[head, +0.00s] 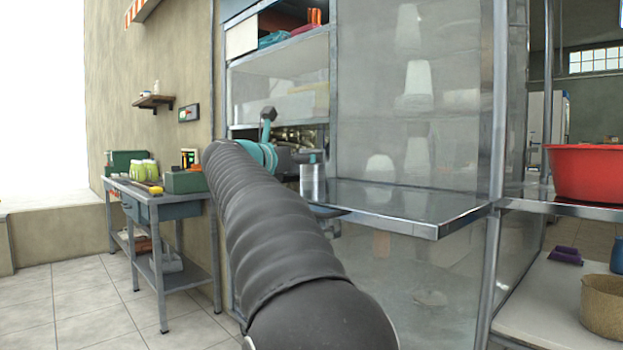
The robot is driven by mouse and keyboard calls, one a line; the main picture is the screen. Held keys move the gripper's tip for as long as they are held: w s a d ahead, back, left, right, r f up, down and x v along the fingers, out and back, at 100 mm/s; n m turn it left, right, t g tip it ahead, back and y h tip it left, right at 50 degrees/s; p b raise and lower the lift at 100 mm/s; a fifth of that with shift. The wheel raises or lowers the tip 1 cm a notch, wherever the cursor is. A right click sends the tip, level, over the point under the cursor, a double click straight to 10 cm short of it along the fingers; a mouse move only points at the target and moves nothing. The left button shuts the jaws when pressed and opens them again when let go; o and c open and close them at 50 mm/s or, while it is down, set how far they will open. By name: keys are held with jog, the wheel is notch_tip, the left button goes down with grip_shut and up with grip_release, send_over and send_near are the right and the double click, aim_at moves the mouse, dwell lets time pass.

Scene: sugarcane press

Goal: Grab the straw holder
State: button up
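A silver metal cylinder (312,181), which looks like the straw holder, stands upright at the left end of the metal counter shelf (400,205). No straws can be made out in it. My gripper (298,156) is at the far end of my dark ribbed arm, right at the cylinder's upper left side. The gripper is small and dark here, and my arm and wrist hide part of it. I cannot tell whether its fingers touch the cylinder or how far apart they are.
A glass-fronted cabinet (410,110) rises behind the counter shelf, whose right part is bare. A red basin (588,172) and a woven basket (604,307) are at right. A workbench (155,197) with green jars (146,170) stands at left. Tiled floor (75,305) is clear at lower left.

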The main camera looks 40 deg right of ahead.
jog(key=x, duration=0.5)
jog(key=shift+s+r, duration=0.1)
jog(key=shift+r, duration=0.05)
grip_shut()
